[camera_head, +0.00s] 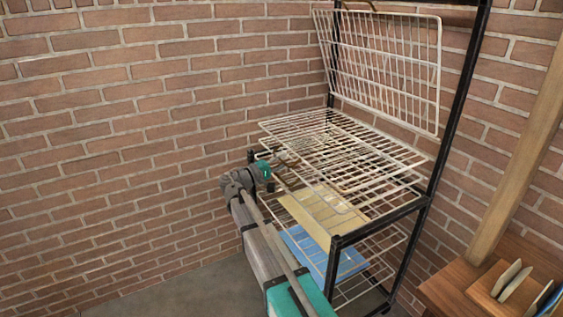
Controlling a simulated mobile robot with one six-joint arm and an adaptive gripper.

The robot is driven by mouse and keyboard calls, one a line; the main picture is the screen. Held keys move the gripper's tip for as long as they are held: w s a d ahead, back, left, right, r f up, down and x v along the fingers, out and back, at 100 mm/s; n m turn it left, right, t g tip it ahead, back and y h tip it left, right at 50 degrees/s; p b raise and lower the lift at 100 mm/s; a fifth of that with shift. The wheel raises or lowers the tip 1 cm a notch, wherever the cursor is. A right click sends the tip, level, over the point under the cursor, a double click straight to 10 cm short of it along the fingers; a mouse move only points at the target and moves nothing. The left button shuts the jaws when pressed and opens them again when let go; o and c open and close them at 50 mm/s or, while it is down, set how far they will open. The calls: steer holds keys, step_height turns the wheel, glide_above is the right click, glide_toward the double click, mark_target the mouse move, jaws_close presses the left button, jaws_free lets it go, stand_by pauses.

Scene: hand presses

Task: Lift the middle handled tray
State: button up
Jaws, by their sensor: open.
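A black-framed rack holds several white wire trays, one above another. The top tray (385,70) is tilted up, nearly upright, against the back. Below it, a wire tray (300,125) lies roughly flat, its left end jutting out from the frame. Further wire trays lie lower; a yellow sheet (320,212) and a blue sheet (325,255) rest on them. My gripper (281,159) is at the left edge of the flat trays, just below the upper one's left corner. It is open; its fingers are small, dark and partly lost against the wires. I cannot tell whether it touches a tray.
A black rack post (460,110) rises at the right, with a lower front post (331,270). A brick wall (130,120) stands behind. A wooden table (450,290) with a small rack of plates is at the lower right. Grey floor (190,295) shows at lower left.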

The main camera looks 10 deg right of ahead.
jaws_close()
